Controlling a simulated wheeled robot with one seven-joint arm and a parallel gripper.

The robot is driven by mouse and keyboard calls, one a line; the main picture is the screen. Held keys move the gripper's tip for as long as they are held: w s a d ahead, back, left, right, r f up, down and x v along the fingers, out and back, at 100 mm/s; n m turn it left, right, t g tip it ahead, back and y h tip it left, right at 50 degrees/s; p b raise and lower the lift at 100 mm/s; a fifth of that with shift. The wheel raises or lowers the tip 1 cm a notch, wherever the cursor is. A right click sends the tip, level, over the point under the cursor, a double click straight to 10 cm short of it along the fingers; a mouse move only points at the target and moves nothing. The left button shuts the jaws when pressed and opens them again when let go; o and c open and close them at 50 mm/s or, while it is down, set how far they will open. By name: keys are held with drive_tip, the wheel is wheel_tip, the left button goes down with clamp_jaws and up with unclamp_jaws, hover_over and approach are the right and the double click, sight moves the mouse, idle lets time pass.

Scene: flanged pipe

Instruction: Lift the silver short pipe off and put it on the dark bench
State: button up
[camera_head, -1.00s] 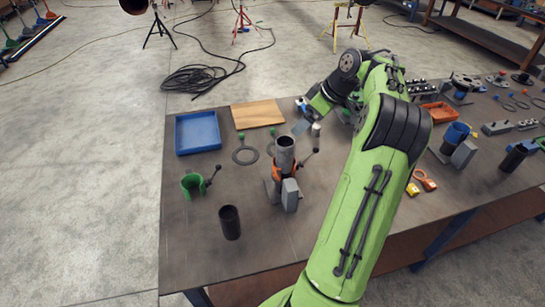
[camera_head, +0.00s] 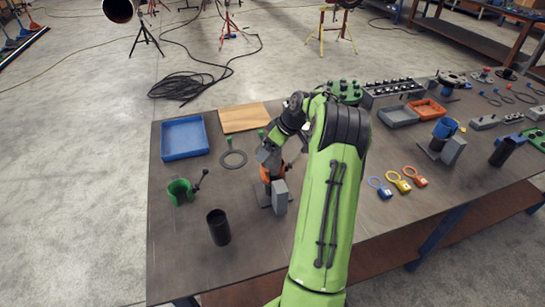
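The silver short pipe is not clearly visible now; my arm and gripper cover the place above the orange clamp (camera_head: 265,174) where it stood. The orange clamp sits on a grey stand (camera_head: 280,196) on the dark bench (camera_head: 180,255). My gripper (camera_head: 268,158) is just above the clamp, at the height where the pipe stood. Its fingers are partly hidden, so I cannot tell whether they are open or touch the pipe.
A black pipe (camera_head: 218,228) stands at the front left, near a green clamp (camera_head: 180,191). A blue tray (camera_head: 184,137), a wooden board (camera_head: 244,117) and a dark ring (camera_head: 233,159) lie behind. Padlocks (camera_head: 398,182) lie right of my arm. The front-left bench is clear.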

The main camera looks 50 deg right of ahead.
drive_tip(key=c, duration=1.3)
wheel_tip(320, 180, up, 10)
drive_tip(key=shift+r+p, duration=0.1)
drive_tip(key=shift+p, duration=0.8)
wheel_tip(320, 180, up, 5)
drive_tip(key=p, duration=0.5)
